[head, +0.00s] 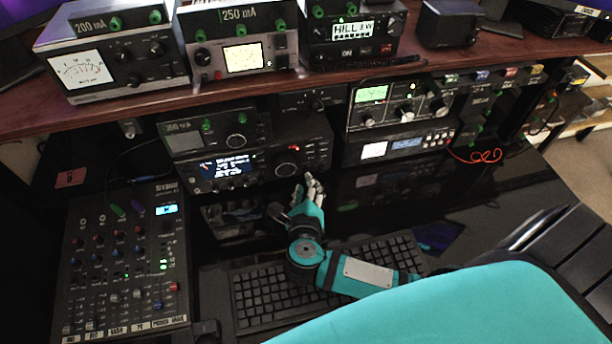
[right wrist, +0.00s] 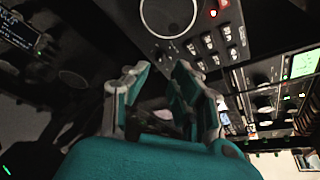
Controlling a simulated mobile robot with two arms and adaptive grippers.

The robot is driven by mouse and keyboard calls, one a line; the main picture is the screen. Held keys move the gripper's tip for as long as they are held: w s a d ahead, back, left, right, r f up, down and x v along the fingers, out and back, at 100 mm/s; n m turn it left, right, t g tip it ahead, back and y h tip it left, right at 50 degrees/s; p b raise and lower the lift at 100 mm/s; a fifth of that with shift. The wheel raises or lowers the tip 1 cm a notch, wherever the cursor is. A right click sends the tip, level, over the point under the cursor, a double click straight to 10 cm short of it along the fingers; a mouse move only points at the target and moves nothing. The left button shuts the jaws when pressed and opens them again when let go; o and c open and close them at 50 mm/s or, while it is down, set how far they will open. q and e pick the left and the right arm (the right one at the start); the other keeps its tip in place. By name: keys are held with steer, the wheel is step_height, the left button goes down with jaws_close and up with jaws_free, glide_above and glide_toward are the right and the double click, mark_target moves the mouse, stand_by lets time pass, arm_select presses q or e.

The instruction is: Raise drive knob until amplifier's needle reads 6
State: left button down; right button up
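A boxed unit with a white needle meter (head: 80,68) stands at the left end of the upper shelf, under a 200 mA label. The needle's reading is too small to make out. Several knobs sit to the right of the meter; I cannot tell which one is the drive knob. My right gripper (head: 313,184) is in front of the lower radio (head: 232,166), above the keyboard. In the right wrist view its fingers (right wrist: 158,82) are apart with nothing clearly between them. A large round dial (right wrist: 168,16) lies beyond the fingertips. My left gripper is not in view.
More units stand on the wooden shelf (head: 150,94), including one labelled 250 mA (head: 243,57). A keyboard (head: 275,296) lies below my right gripper, and a mixer (head: 125,255) stands at the left. A red cable (head: 482,156) hangs at the right.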

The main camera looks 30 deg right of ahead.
steer(key=shift+x, duration=2.1)
steer(key=shift+c, duration=0.4)
jaws_close()
